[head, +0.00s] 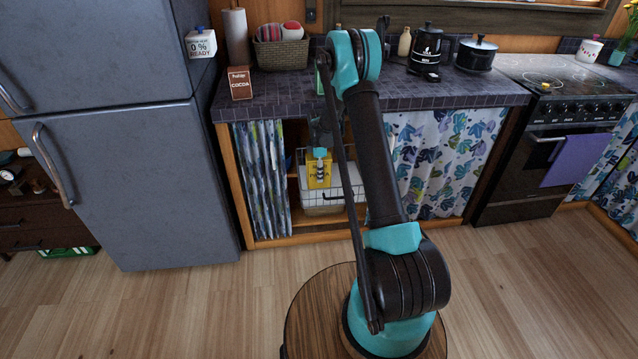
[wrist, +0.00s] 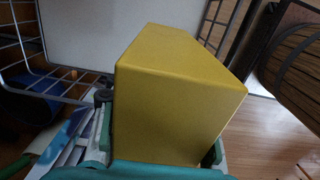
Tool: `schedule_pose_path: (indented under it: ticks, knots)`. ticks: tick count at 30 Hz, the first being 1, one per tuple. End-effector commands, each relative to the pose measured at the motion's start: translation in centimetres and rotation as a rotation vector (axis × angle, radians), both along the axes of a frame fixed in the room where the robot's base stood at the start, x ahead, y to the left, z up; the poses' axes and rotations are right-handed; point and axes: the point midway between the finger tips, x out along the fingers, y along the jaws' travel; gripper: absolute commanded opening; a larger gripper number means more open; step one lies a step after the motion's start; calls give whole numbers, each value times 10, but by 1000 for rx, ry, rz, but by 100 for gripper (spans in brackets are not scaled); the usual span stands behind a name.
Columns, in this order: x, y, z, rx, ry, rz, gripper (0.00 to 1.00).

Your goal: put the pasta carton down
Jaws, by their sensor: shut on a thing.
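The pasta carton (head: 319,172) is a yellow box. In the head view it stands about upright at the front of the open shelf space under the counter, partly covered by my arm and gripper. My gripper (head: 320,160) reaches down to it from above and is shut on it. In the wrist view the carton (wrist: 178,90) fills the middle, between the teal fingers of my gripper (wrist: 160,155). I cannot tell whether the carton's underside touches anything.
A white wire basket (head: 345,196) is close behind and beside the carton. Its wires (wrist: 50,70) show in the wrist view. Patterned curtains (head: 262,170) hang on both sides of the opening. The countertop (head: 290,95) above holds a cocoa box (head: 240,84) and a woven basket (head: 281,54).

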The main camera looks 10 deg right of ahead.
Motion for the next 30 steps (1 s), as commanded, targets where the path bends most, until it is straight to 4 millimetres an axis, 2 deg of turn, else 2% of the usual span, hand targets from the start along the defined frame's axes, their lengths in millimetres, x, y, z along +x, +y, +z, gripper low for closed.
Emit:
schedule_pose_path:
  ticks: [3, 10, 16, 27, 28, 30]
  knots:
    - [0, 0, -14, 0, 0, 0, 6]
    - [0, 0, -29, 0, 0, 0, 6]
    - [0, 0, -55, 0, 0, -1, 6]
    - [0, 0, -59, 0, 0, -1, 6]
    - [0, 0, -59, 0, 0, -1, 49]
    - [0, 0, -59, 0, 0, -1, 58]
